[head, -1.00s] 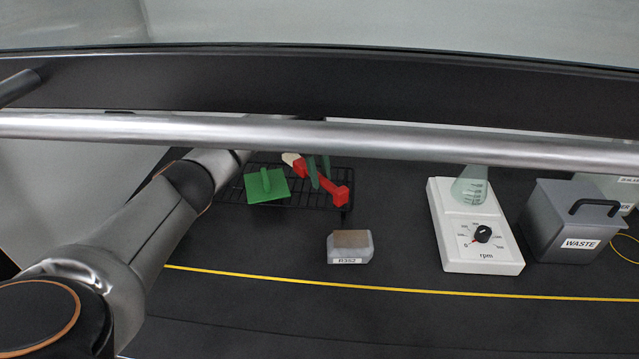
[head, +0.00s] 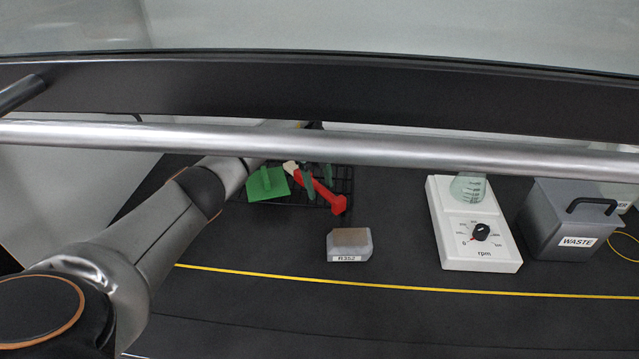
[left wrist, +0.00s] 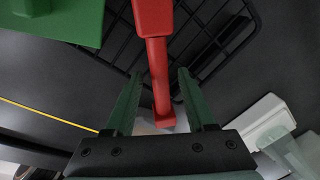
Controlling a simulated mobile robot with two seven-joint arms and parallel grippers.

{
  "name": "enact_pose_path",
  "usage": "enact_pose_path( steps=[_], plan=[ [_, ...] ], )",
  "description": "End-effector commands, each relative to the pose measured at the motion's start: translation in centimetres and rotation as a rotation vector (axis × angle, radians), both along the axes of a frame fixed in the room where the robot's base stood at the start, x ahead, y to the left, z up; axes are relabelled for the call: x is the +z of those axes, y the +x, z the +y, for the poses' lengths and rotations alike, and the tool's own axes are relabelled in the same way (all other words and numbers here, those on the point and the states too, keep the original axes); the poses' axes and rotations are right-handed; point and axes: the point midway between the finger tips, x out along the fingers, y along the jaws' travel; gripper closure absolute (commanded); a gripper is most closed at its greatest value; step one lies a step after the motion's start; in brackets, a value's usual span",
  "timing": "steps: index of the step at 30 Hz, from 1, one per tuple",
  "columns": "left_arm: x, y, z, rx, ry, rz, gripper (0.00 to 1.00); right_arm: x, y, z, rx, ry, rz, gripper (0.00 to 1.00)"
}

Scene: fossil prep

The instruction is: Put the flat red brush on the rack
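The flat red brush (head: 328,196) lies at a slant across the black wire rack (head: 346,178), its pale end toward the upper left. In the left wrist view the red brush (left wrist: 156,62) runs between the green fingers, with a gap on both sides. My left gripper (head: 317,188) is open around the brush handle, over the rack; it also shows in the left wrist view (left wrist: 160,76). The gripper's body is mostly hidden behind a metal bar in the head view. My right gripper is not in view.
A labelled block (head: 349,246) stands in front. A white stirrer (head: 478,240) with a flask (head: 468,188) and a grey waste bin (head: 570,220) stand right. The bench between block and stirrer is clear.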

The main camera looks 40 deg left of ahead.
Motion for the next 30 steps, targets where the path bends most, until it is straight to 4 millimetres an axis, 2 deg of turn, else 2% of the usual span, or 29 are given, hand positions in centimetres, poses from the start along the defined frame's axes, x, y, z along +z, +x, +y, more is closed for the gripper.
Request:
enact_pose_path(
  steps=[8,11,14,24,30],
  plan=[
    [0.2,0.0,0.0,0.000,0.000,-0.001,0.42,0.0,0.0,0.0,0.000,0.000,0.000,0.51],
    [0.9,0.0,0.1,0.000,-0.001,-0.002,0.42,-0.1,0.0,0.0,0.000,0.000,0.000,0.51],
    [2.4,-0.2,0.3,-0.001,0.001,-0.006,0.42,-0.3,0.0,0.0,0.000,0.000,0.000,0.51],
    [9.3,-1.1,1.0,0.001,0.001,-0.004,0.42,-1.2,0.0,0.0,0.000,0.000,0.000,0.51],
    [11.5,-1.4,1.2,0.000,-0.001,-0.002,0.42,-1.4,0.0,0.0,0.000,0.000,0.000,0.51]
  ],
)
